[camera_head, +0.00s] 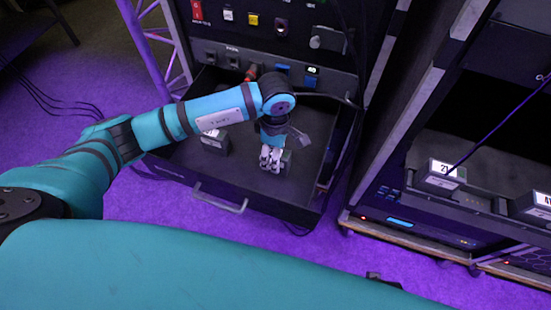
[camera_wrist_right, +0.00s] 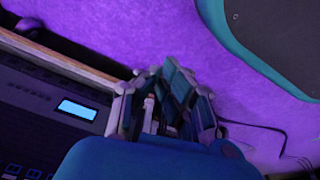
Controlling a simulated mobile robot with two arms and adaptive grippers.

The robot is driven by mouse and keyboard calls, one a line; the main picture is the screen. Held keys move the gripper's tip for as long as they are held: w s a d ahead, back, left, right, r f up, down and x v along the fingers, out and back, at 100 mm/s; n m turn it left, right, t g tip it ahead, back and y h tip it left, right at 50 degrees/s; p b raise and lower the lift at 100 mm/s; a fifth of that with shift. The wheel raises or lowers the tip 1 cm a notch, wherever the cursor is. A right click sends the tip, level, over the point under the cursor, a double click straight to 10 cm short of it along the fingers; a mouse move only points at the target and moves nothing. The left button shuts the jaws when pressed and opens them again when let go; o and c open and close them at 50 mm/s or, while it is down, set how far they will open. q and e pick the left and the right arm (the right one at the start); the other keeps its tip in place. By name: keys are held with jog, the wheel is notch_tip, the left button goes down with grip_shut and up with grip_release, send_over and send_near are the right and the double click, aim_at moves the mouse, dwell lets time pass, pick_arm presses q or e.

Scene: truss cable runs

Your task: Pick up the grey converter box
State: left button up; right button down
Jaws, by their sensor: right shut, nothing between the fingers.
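An open drawer (camera_head: 250,185) holds two small dark grey boxes, and I cannot tell for sure which one is the converter box. One box (camera_head: 215,143) with a white label sits at the drawer's left. The other box (camera_head: 286,163) is partly hidden by my left gripper (camera_head: 268,163). My left gripper points down into the drawer at that box; I cannot tell whether its fingers are closed on it. My right gripper (camera_wrist_right: 170,100) shows in the right wrist view, shut and empty, above purple floor beside a rack unit. It is not visible in the head view.
A panel (camera_head: 270,40) with buttons and sockets stands behind the drawer, with a dark cable at its right. A second rack (camera_head: 440,200) at right carries labelled boxes (camera_head: 441,174). The drawer has a front handle (camera_head: 220,203). Cables lie on the floor at left.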

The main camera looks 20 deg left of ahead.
pick_arm(q)
notch_tip(320, 180, down, 2)
jog(key=shift+f, duration=0.25)
grip_shut()
dwell(0.3)
